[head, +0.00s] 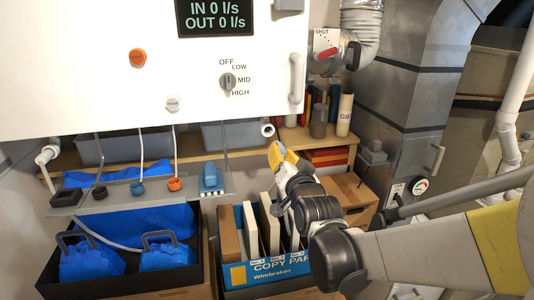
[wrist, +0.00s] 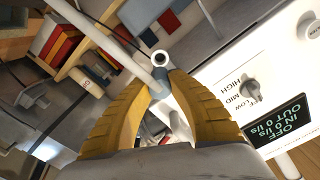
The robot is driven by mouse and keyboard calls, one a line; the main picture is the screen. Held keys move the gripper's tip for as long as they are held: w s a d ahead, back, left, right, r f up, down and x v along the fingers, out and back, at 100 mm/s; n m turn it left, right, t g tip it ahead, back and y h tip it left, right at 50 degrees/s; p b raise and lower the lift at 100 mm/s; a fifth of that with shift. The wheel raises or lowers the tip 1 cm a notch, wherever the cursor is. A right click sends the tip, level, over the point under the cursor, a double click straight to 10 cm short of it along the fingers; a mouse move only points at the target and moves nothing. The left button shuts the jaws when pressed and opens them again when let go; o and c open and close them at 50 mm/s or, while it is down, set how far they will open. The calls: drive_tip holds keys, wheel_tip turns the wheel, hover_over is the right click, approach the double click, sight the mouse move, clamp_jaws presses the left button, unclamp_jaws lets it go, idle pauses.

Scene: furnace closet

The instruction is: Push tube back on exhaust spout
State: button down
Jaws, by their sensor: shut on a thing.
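My gripper (head: 279,152) has yellow fingers and is below the right end of the white panel. In the wrist view its fingertips (wrist: 160,84) close together on a small pale grey-blue piece, which looks like part of the tube. Most of that piece is hidden by the fingers. A short white spout (head: 267,129) with a dark round opening is just above and left of the fingertips in the head view. In the wrist view the spout's ring (wrist: 161,58) is just beyond the fingertips. I cannot tell whether the held piece touches it.
The white panel (head: 100,80) hangs over a wooden shelf (head: 210,152) with bins. Below are a blue file box (head: 237,275) with upright folders and a dark crate (head: 150,285) with blue bags. Grey ductwork (head: 400,90) stands at the right.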

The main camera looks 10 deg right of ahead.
drive_tip(key=w+b, duration=0.1)
drive_tip(key=w, duration=0.6)
drive_tip(key=shift+w+b, duration=0.35)
drive_tip(key=shift+b, duration=0.05)
drive_tip(key=shift+w+b, duration=0.4)
drive_tip(key=shift+w, duration=1.05)
idle(1.0)
drive_tip(key=c, duration=1.3)
unclamp_jaws()
drive_tip(key=shift+s, duration=0.1)
drive_tip(key=shift+s+p, duration=0.4)
drive_tip(key=shift+s, duration=3.55)
